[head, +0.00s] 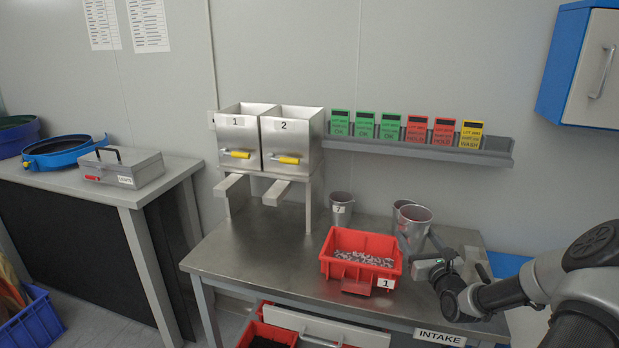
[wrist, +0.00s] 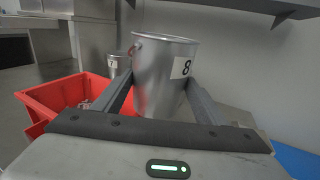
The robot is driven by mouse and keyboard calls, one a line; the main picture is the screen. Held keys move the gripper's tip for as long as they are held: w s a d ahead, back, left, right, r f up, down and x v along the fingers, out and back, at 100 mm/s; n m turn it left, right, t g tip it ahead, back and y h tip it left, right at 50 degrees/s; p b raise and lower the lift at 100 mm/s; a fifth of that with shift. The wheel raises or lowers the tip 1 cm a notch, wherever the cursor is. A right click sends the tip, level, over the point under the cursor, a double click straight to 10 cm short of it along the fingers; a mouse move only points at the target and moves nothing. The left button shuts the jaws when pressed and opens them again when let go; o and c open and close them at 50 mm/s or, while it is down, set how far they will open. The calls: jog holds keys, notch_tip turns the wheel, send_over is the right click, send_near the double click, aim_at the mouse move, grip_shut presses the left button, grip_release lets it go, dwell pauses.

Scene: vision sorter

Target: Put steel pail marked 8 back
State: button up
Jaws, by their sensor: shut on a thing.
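The steel pail marked 8 (wrist: 160,72) is between the two fingers of my gripper (wrist: 158,88) in the wrist view, upright, its number label facing right. My gripper is shut on it. In the head view the held pail (head: 415,216) shows at the right part of the steel table, with my gripper (head: 420,243) at its near side. I cannot tell whether its base touches the table.
A red bin marked 1 (head: 344,271) with small metal parts stands just left of my gripper. A pail marked 7 (head: 341,207) stands behind it. Two hoppers (head: 285,143) stand at the back left. A wall shelf (head: 420,148) with coloured cards hangs above.

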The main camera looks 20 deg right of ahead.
jog(key=shift+a, duration=0.1)
jog(key=a+r+n+y+p, duration=0.1)
jog(key=a+r+p, duration=0.1)
jog(key=a, duration=1.2)
jog(key=s+a+r+n+y+p, duration=0.1)
jog(key=a+r+y+p, duration=0.1)
jog(key=a, duration=1.1)
jog(key=a+r+y+p, duration=0.1)
jog(key=a+r+p, duration=0.3)
jog(key=a, duration=1)
jog(key=shift+s+a+r+n+t+p, duration=0.15)
jog(key=shift+s+a+n+t+p, duration=0.2)
jog(key=shift+n+p, duration=0.1)
jog(key=shift+a, duration=0.15)
